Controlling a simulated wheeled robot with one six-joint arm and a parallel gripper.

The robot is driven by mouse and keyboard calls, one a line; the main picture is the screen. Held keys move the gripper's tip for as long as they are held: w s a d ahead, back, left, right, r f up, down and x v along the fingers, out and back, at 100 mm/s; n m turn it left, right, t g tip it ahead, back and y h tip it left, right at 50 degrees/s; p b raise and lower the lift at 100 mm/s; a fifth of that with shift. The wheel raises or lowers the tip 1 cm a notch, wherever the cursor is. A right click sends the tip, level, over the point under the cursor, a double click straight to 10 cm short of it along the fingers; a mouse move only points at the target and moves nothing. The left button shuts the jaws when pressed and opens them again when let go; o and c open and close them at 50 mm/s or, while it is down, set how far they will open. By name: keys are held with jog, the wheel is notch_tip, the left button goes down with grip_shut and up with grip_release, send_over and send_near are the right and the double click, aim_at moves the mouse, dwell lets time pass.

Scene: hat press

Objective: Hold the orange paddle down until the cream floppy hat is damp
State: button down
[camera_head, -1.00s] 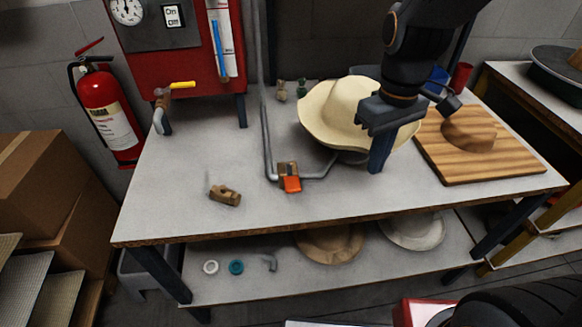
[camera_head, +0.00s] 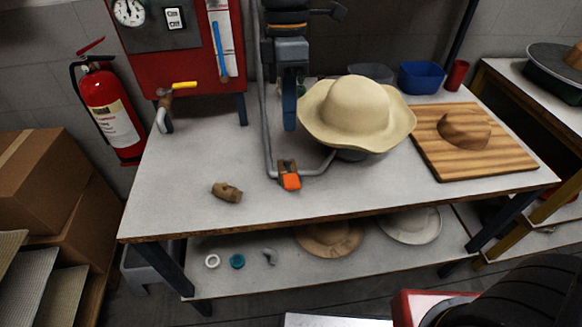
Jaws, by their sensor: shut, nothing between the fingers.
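The cream floppy hat (camera_head: 357,112) sits brim down over a low grey support on the table. The orange paddle (camera_head: 291,181) is on a small brown valve at the end of grey pipes, in front of and left of the hat. My gripper (camera_head: 289,127) points down, shut and empty, above and behind the paddle and apart from it. It is just left of the hat's brim. I see no clear damp patch on the hat.
A grey pipe (camera_head: 266,120) rises beside my gripper. A wooden board (camera_head: 470,165) with a brown hat block (camera_head: 464,130) lies at right. A brown fitting (camera_head: 227,192) lies front left. A red boiler panel (camera_head: 185,70) with a yellow-handled valve (camera_head: 183,86) stands behind.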

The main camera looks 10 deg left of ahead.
aim_at(291, 182)
jog(key=f+p, duration=0.1)
jog(key=f, duration=0.3)
jog(key=s+f+p, duration=0.1)
jog(key=f, duration=0.4)
jog(key=s+f+p, duration=0.1)
jog(key=f, duration=0.3)
jog(key=shift+d+f, duration=0.25)
jog(key=shift+d, duration=0.05)
